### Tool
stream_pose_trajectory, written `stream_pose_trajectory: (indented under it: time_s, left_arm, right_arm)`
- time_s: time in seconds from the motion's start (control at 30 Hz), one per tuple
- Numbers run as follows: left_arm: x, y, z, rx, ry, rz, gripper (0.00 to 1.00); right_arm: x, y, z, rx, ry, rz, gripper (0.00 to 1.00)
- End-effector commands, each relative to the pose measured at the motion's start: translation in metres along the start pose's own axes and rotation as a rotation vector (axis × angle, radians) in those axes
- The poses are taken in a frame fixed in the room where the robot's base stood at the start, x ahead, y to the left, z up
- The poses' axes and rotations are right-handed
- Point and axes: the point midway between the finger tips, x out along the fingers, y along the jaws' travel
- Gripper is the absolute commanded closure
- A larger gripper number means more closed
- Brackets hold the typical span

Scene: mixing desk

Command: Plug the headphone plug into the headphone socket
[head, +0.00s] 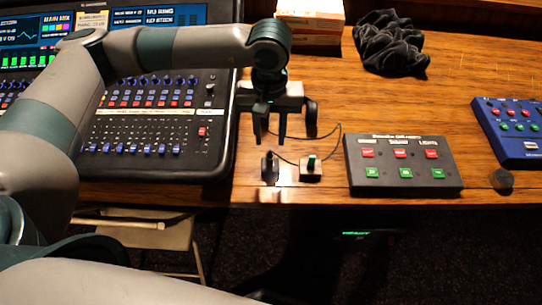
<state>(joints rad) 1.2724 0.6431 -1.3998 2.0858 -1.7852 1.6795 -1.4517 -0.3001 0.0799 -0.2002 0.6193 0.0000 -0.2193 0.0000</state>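My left gripper (270,137) hangs over the desk just right of the mixing console, fingers pointing down and apart, with nothing seen between them. Below the fingertips a small dark upright piece (269,167) stands near the desk's front edge; it looks like the headphone plug. A thin black cable (327,134) loops near it. A black rounded thing (311,118), perhaps part of the headphones, shows beside the gripper. My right gripper is out of view.
The mixing console (150,165) fills the left. A dark button box (403,180) sits right of the pale block, with a small dark knob (502,180) and blue panel (512,128) farther right. Black cloth (390,42) and a carton (310,14) lie behind.

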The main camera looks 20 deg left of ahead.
Motion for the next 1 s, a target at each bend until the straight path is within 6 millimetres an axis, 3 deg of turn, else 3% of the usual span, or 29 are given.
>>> stream_pose_trajectory:
  time_s: [0.37, 0.67, 0.87, 1.0]
  left_arm:
    - [0.007, 0.000, 0.001, -0.001, -0.002, 0.002, 0.68]
    - [0.035, 0.000, 0.001, -0.002, -0.004, 0.000, 0.68]
    - [0.054, 0.000, 0.001, -0.002, -0.002, 0.002, 0.68]
    - [0.057, 0.001, 0.001, -0.001, -0.002, 0.002, 0.68]
  right_arm:
    - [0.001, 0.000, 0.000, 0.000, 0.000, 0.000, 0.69]
    - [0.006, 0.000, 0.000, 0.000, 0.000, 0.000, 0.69]
    - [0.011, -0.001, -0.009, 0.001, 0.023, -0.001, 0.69]
    - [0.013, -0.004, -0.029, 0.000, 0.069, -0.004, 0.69]
